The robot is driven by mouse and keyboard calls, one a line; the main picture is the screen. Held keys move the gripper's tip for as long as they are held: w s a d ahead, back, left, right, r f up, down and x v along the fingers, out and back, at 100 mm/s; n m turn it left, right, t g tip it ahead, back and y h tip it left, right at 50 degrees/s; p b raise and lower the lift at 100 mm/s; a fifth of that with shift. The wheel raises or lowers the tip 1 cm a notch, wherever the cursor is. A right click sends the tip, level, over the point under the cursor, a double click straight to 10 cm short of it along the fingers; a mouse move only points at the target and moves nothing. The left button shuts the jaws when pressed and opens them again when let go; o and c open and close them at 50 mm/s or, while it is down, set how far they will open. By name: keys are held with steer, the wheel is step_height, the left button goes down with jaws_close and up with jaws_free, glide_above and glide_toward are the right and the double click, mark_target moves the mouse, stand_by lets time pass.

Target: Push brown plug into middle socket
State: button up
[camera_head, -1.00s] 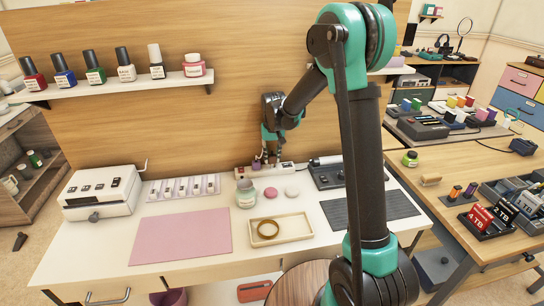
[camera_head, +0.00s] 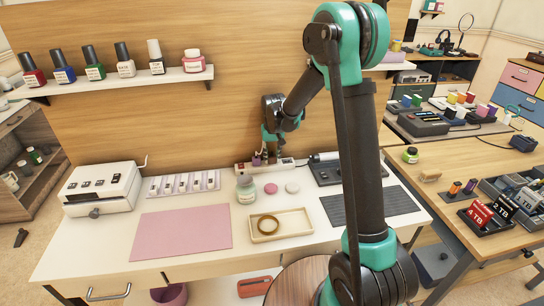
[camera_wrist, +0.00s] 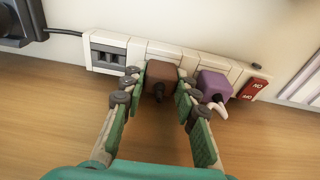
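A white power strip (camera_head: 245,168) lies at the back of the white desk against the wooden panel. In the wrist view the strip (camera_wrist: 138,53) runs across the top. A brown plug (camera_wrist: 161,74) is between my fingertips at the strip's middle part, its cord end facing the camera. My gripper (camera_wrist: 160,88) is closed around its sides. A purple plug (camera_wrist: 213,86) sits in the strip just to the right. Dark open slots (camera_wrist: 108,49) show at the left end. The contact between the brown plug and the strip is hidden, so I cannot tell how deep it sits.
A red switch (camera_wrist: 253,88) is at the strip's right end. A glass jar (camera_head: 246,188), a pink round item (camera_head: 271,188) and a tray (camera_head: 306,221) with a ring lie in front. A black device (camera_head: 325,172) stands right. The pink mat (camera_head: 180,232) is bare.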

steer(key=o, duration=0.4)
steer(key=shift+o, duration=0.2)
step_height(320, 180, up, 12)
steer(key=s, duration=0.1)
steer(key=shift+s+d, duration=0.15)
steer(key=shift+s, duration=0.1)
steer(key=s+d+f+t, duration=0.1)
steer(key=s+d+f, duration=0.2)
steer(key=s+d, duration=0.3)
steer(key=s+d+f+m+t, duration=0.1)
steer(key=s+d+f, duration=0.2)
steer(key=s+d, duration=0.4)
steer(key=s+d+f+m, duration=0.1)
steer(key=s+d+f, duration=0.2)
steer(key=s+d, duration=0.4)
steer(key=shift+s+f+t, duration=0.15)
steer(key=shift+s+t, duration=0.05)
steer(key=shift+s, duration=2.05)
steer(key=shift+s+f+t, duration=0.1)
steer(key=shift+s+t, duration=0.1)
steer(key=shift+s, duration=2.05)
